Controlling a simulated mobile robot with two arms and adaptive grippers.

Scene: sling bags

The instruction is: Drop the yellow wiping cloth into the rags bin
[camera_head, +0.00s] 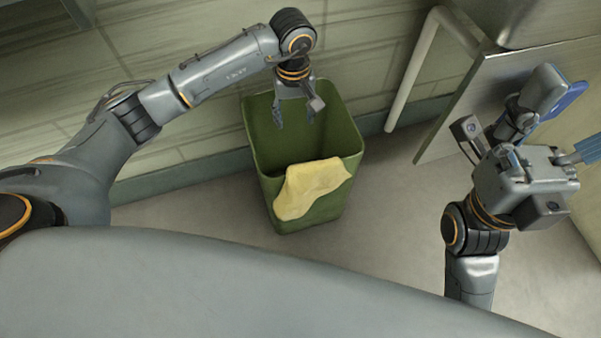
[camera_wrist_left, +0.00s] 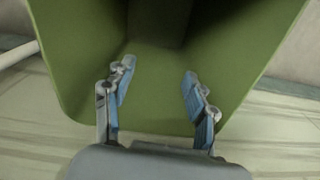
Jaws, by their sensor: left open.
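The yellow wiping cloth (camera_head: 312,187) hangs draped over the near rim of the green rags bin (camera_head: 340,150), partly down its outside. The bin stands upright on the floor by the wall. My left gripper (camera_head: 295,117) is open and empty at the bin's mouth, toward its far side, apart from the cloth. The left wrist view shows the two fingers (camera_wrist_left: 157,95) spread, with the green bin (camera_wrist_left: 80,60) beyond them. No cloth shows in that view.
A tiled wall (camera_head: 370,50) runs behind the bin. A metal cabinet (camera_head: 480,85) and a pale pipe-like bar (camera_head: 410,70) stand at the right back. Bare floor (camera_head: 390,215) lies right of the bin.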

